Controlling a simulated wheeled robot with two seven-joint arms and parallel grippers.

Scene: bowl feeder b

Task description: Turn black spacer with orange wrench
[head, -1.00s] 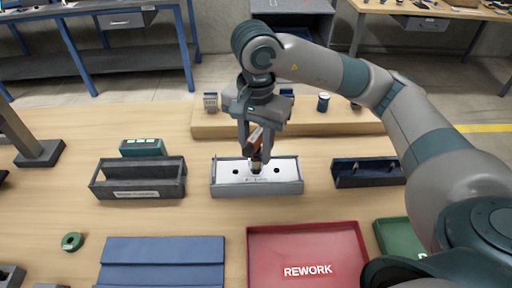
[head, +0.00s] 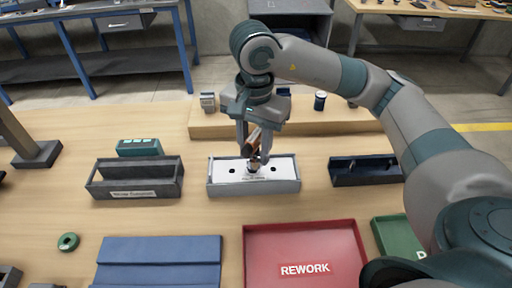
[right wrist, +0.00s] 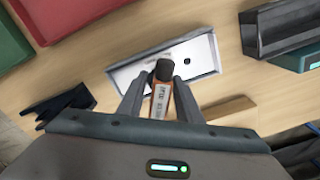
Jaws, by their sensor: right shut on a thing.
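My right gripper (head: 254,157) is shut on the orange wrench (head: 254,136), pointing down over the white plate (head: 282,168) in a grey tray. In the right wrist view the wrench (right wrist: 159,101) lies between the two fingers (right wrist: 160,90) and carries a printed label. A black round piece (right wrist: 164,70) is at the wrench's far end, over the plate; I cannot tell whether it is the black spacer or the wrench's own head. Contact with the plate is hidden. My left gripper is not in view.
A dark open bin (head: 136,180) stands left of the tray, and a dark blue holder (head: 364,171) stands right. A wooden ledge (head: 330,121) with small parts runs behind. In front are a blue mat (head: 158,262), a red REWORK tray (head: 305,234) and a green tray (head: 388,234).

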